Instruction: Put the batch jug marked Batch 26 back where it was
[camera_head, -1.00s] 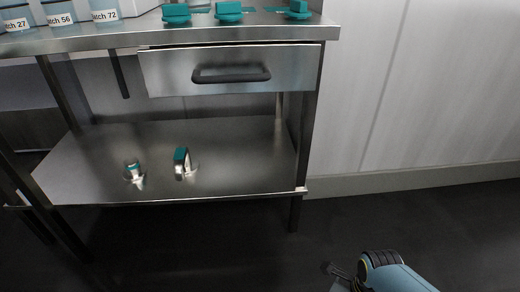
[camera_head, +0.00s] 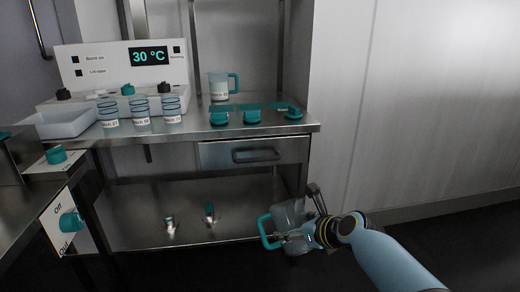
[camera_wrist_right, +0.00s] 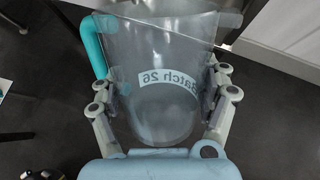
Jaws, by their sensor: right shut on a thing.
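The clear jug with a teal handle (camera_head: 288,220) is in my right gripper (camera_head: 312,228), in front of the steel bench and below its top. In the right wrist view the label on the jug (camera_wrist_right: 165,100) reads Batch 26, and the two fingers (camera_wrist_right: 160,105) press its sides. The jug looks empty. Another clear jug with a teal handle (camera_head: 219,88) stands at the back of the bench top; its label is too small to read surely. My left gripper is not in view.
The steel bench (camera_head: 250,131) carries labelled cups (camera_head: 141,112), several teal items (camera_head: 252,115) and a white tray (camera_head: 68,122). A panel reading 30 °C (camera_head: 148,56) stands behind. A drawer (camera_head: 256,153) is shut below the top. The floor at right is clear.

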